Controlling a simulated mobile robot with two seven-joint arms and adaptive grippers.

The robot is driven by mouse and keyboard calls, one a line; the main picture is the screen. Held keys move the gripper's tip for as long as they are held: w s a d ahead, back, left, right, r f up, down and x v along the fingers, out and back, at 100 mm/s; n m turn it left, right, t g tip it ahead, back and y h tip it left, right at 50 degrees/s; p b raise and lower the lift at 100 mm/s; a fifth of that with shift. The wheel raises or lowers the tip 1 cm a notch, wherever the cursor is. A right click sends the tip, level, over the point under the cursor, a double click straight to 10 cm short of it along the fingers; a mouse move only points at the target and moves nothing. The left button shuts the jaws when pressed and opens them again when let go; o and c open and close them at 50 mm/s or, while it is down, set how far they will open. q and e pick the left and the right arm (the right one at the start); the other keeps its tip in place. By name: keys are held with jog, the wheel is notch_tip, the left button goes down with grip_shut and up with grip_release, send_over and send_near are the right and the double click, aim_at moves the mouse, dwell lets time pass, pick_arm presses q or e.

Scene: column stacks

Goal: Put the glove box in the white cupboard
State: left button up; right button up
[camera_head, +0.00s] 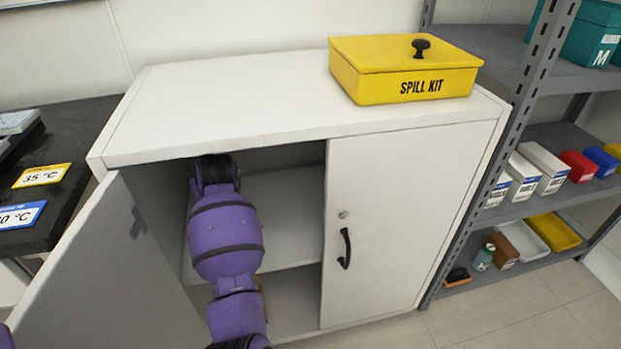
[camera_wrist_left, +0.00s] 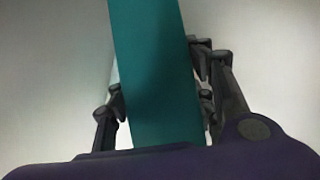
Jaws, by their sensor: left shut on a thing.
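The white cupboard (camera_head: 230,115) has its left door (camera_head: 110,270) swung open and its right door (camera_head: 385,220) shut. My purple arm reaches into the open left side, above the inner shelf (camera_head: 285,215). In the head view its gripper is hidden inside the cupboard. In the left wrist view my left gripper (camera_wrist_left: 158,85) is shut on a teal box (camera_wrist_left: 155,60), seemingly the glove box, with fingers on both sides. The box's far end is out of frame, and I cannot tell whether it touches the shelf. My right gripper is not in view.
A yellow spill kit box (camera_head: 405,70) sits on the cupboard top. A grey rack (camera_head: 500,205) with several boxes, including teal ones (camera_head: 595,35), stands close on the right. A dark bench (camera_head: 75,130) is at left.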

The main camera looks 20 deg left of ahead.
pick_arm(q)
jog(key=shift+a, duration=0.1)
jog(key=o, duration=1.5)
jog(key=shift+s, duration=0.1)
jog(key=shift+o, duration=0.2)
jog(key=p+v, duration=0.2)
jog(key=v, duration=0.3)
jog(key=shift+r, duration=0.45)
jog(key=s+d+p, duration=0.2)
jog(key=s+d, duration=0.5)
jog(key=d, duration=0.2)
jog(key=shift+d+f, duration=0.3)
jog(key=shift+f, duration=0.15)
